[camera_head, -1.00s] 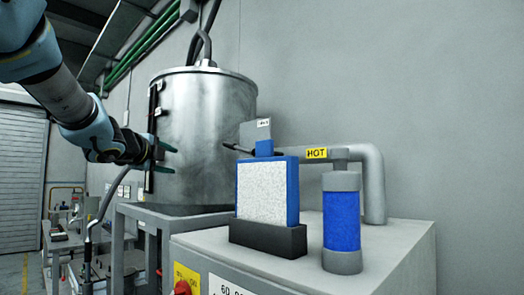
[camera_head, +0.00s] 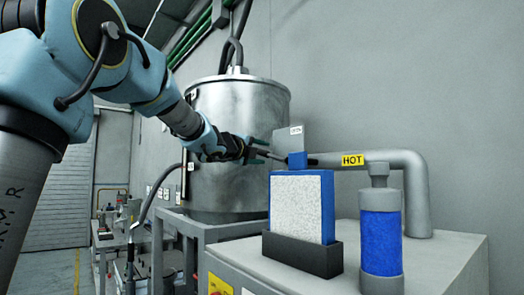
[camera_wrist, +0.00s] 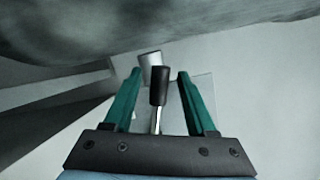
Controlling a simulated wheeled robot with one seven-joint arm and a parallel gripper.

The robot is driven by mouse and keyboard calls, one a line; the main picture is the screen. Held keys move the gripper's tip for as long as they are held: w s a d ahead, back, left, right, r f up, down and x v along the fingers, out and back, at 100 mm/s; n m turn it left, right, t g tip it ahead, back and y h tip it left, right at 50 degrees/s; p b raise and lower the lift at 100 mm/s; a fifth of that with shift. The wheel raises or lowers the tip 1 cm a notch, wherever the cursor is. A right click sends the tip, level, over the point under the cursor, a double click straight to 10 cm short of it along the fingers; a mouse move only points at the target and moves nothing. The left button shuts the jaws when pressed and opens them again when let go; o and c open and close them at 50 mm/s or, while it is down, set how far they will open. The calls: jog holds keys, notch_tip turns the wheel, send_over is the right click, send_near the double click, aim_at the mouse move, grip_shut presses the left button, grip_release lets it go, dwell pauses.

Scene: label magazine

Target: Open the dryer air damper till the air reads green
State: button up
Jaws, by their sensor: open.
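The damper lever has a black grip and a pale metal rod; in the wrist view its black grip (camera_wrist: 158,88) stands between my two green fingers, with a gap on each side. My gripper (camera_wrist: 160,75) is open around the lever and not closed on it. In the head view my gripper (camera_head: 262,147) is at the left end of the lever (camera_head: 272,155), beside the blue damper body (camera_head: 297,160). A grey plate with a small white label (camera_head: 296,131) stands above that body. I see no green air reading.
A grey pipe with a yellow HOT label (camera_head: 352,160) runs right from the damper. A blue-framed filter panel (camera_head: 300,205) and a blue cylinder (camera_head: 381,232) stand on the cabinet in front. A steel drum (camera_head: 240,125) is close behind my gripper.

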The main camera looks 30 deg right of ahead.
jog(key=shift+w+d, duration=0.15)
jog(key=shift+d, duration=0.1)
grip_shut()
dwell(0.3)
dwell(0.9)
